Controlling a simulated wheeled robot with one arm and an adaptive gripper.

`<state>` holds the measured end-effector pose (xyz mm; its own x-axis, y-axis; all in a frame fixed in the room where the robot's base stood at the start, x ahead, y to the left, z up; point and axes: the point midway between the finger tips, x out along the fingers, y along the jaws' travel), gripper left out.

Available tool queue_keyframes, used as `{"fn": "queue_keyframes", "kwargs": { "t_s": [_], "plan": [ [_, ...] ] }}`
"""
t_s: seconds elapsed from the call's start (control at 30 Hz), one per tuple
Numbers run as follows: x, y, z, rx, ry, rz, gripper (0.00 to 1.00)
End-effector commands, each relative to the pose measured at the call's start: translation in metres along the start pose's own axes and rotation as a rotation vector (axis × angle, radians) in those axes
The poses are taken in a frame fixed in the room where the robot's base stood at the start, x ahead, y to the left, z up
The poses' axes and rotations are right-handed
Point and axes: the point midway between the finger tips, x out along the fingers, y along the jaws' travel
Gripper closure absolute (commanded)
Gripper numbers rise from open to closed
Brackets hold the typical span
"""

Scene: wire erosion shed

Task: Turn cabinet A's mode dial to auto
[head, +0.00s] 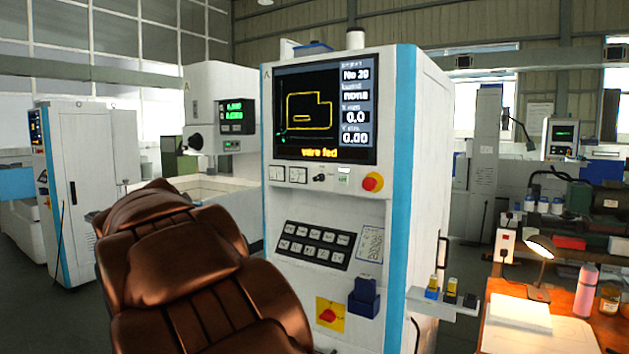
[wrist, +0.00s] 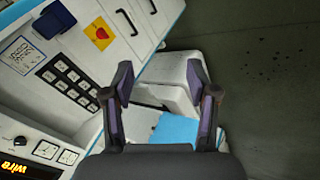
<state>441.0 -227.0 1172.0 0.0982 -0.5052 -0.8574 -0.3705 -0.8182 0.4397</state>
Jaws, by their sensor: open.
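Cabinet A (head: 340,222) is a white cabinet with blue edges and a small "A" at its upper left. Its small black dial (head: 319,177) sits below the screen, right of two square gauges (head: 288,175). Its pointer setting is too small to read. A small label (head: 343,176) is right of it. The wrist view shows the panel upside down, with the dial (wrist: 20,142) near the left edge by the gauges (wrist: 56,154). My gripper (wrist: 160,72) is open and empty, its dark fingers wide apart, well to the right of the dial and apart from it.
A keypad (head: 312,245), a red-and-yellow switch (head: 330,314) and a blue box (head: 364,297) are lower. A lamp-lit bench (head: 575,310) stands right.

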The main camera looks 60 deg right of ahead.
Motion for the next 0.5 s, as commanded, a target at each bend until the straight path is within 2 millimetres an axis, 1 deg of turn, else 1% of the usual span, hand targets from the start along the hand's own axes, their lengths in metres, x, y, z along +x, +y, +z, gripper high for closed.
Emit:
{"fn": "queue_keyframes", "kwargs": {
  "t_s": [0.03, 0.07, 0.1, 0.17, 0.2, 0.27, 0.3, 0.5],
  "plan": [
    [0.002, 0.013, -0.021, 0.022, 0.024, 0.036, 0.42],
    [0.003, 0.021, -0.032, 0.034, 0.036, 0.058, 0.42],
    [0.002, 0.032, -0.048, 0.049, 0.056, 0.086, 0.42],
    [0.002, 0.049, -0.070, 0.073, 0.084, 0.130, 0.42],
    [0.001, 0.059, -0.085, 0.088, 0.103, 0.159, 0.42],
    [0.000, 0.075, -0.105, 0.111, 0.132, 0.201, 0.42],
    [0.000, 0.086, -0.118, 0.124, 0.151, 0.229, 0.42],
    [-0.002, 0.135, -0.178, 0.193, 0.247, 0.358, 0.42]
  ]
}}
